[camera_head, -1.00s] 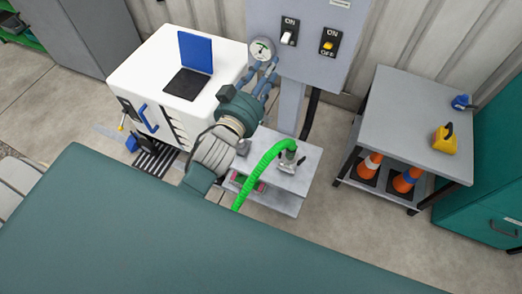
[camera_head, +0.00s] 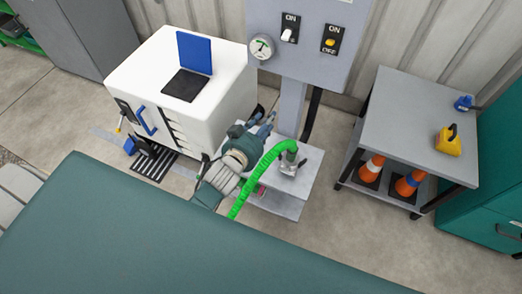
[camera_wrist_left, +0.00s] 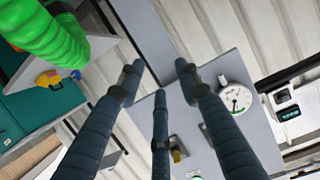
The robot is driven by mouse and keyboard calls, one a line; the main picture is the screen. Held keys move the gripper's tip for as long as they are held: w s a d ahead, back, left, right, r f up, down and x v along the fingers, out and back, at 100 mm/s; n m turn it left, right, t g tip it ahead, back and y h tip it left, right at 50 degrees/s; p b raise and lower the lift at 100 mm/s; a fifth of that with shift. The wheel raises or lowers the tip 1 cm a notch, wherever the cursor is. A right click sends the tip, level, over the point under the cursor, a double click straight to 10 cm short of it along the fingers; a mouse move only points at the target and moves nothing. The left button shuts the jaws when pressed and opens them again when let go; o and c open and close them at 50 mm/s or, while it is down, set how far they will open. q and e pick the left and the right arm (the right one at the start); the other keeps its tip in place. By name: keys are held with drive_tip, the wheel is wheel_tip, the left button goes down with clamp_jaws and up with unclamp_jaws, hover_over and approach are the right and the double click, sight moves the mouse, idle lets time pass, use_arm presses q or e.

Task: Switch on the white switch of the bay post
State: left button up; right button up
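The bay post (camera_head: 300,65) is a grey upright panel at the top middle of the head view. Its white switch (camera_head: 287,35) sits on a black plate with ON readable above; the lever appears to point down over the lower label. In the left wrist view, one finger mostly hides that switch's plate. My left gripper (camera_head: 268,119) is below the panel in the head view, apart from it and empty. Its three fingers are spread in the wrist view (camera_wrist_left: 160,78), pointing toward the panel. My right gripper is not in view.
A yellow switch (camera_head: 330,43) sits right of the white one; a round gauge (camera_head: 262,47) is to its left. A green hose (camera_head: 262,165) runs beside my left gripper. A white cabinet (camera_head: 225,100) stands left, a grey cart (camera_head: 400,115) right.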

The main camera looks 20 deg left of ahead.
use_arm(q)
drive_tip(key=s+f+g+b, duration=0.1)
drive_tip(key=s+f+g, duration=0.1)
drive_tip(key=f, duration=0.9)
drive_tip(key=shift+s+f+b, duration=0.25)
drive_tip(key=shift+s+b, duration=0.1)
drive_tip(key=shift+s, duration=0.2)
